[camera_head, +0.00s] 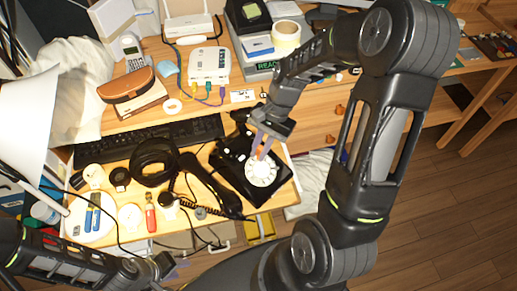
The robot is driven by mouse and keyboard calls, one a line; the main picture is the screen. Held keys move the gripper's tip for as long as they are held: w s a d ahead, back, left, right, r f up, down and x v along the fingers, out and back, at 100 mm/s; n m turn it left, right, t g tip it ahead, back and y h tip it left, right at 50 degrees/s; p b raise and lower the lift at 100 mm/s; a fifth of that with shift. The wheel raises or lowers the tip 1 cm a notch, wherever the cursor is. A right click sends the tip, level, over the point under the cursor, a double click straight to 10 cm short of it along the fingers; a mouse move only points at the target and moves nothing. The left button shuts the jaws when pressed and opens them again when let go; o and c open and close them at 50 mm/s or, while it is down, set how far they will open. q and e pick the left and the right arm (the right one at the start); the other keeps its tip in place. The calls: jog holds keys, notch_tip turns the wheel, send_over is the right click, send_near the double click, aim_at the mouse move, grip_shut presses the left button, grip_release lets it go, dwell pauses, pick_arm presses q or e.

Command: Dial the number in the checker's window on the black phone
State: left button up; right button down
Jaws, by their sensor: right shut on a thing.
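The black phone (232,164) sits near the table's front edge, with a white rotary dial (262,173). A black handset (211,186) with a coiled cord lies along its left side. My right gripper (261,147) points down over the dial's far edge, its fingers closed around a small orange thing, mostly hidden between them. I cannot tell whether this touches the dial. The checker (248,50) is a grey device at the back with a dark window (267,66) showing green letters starting "REA"; my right arm is beside it. My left gripper (163,265) is low at the front left, its jaws unclear.
A black keyboard (150,142) and black headphones (155,160) lie left of the phone. A white router (209,65) with coloured cables and a cordless phone (131,49) stand behind. A round white tray (91,217) with tools is at front left. Floor shows at right.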

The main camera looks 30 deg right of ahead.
jog(key=shift+s+d+f, duration=0.1)
jog(key=shift+s+d, duration=0.05)
jog(key=shift+d, duration=0.3)
jog(key=shift+s+d, duration=0.1)
jog(key=shift+s+d+f, duration=0.2)
jog(key=shift+s+d, duration=0.05)
jog(key=shift+d, duration=0.1)
dwell(0.3)
jog(key=shift+s+d+f, duration=0.25)
jog(key=shift+s+d, duration=0.1)
jog(key=shift+s, duration=0.1)
jog(key=shift+s+d+f, duration=0.1)
jog(key=shift+s+f, duration=0.15)
jog(key=shift+s, duration=0.45)
